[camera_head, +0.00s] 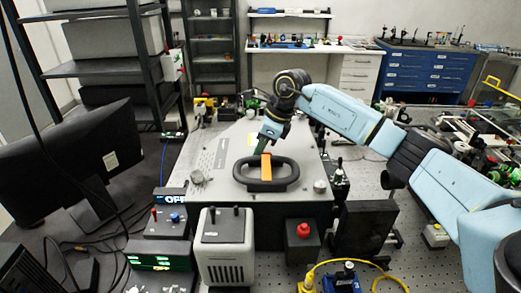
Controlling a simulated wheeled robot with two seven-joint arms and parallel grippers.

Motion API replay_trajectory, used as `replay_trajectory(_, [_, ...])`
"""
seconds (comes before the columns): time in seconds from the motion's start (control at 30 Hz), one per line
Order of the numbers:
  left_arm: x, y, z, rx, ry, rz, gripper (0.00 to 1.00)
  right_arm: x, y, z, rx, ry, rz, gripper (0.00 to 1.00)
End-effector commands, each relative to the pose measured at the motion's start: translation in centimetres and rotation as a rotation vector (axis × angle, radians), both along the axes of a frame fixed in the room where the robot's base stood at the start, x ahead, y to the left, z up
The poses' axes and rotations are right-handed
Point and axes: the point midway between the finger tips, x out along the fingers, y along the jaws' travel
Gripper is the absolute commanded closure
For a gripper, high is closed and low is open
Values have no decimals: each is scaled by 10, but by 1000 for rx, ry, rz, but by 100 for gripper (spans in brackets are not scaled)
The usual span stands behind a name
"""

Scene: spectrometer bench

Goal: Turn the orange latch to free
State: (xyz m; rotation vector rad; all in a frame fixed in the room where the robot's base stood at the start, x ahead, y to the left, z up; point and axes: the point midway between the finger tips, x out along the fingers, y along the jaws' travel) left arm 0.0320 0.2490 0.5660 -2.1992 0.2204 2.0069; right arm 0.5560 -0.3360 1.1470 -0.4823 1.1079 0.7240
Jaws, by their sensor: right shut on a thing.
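The orange latch (266,167) stands upright within the black oval handle (251,185) on top of the grey spectrometer housing (212,168). My right arm comes in from the right, and its gripper (264,146) points down at the upper end of the latch. The right gripper is shut on the orange latch; its fingertips are small and dark here, so the exact contact is hard to see. My left gripper is not in view.
A black monitor (75,160) stands at the left. In front of the housing are a grey box (224,245), a red-button box (303,242) and a black panel (361,228). A yellow cable (375,270) lies front right. Crowded optics stand at the right.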

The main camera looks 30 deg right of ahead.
Motion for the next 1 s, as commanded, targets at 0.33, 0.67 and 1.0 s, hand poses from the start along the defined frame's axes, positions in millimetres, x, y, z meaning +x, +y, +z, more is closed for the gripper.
replay_trajectory(0.33, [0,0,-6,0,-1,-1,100,0,0,1,0,-3,170,100])
replay_trajectory(0.67, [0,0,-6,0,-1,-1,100,-1,1,1,-2,-2,213,100])
replay_trajectory(1.0, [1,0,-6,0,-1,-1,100,-1,1,1,-2,-2,213,85])
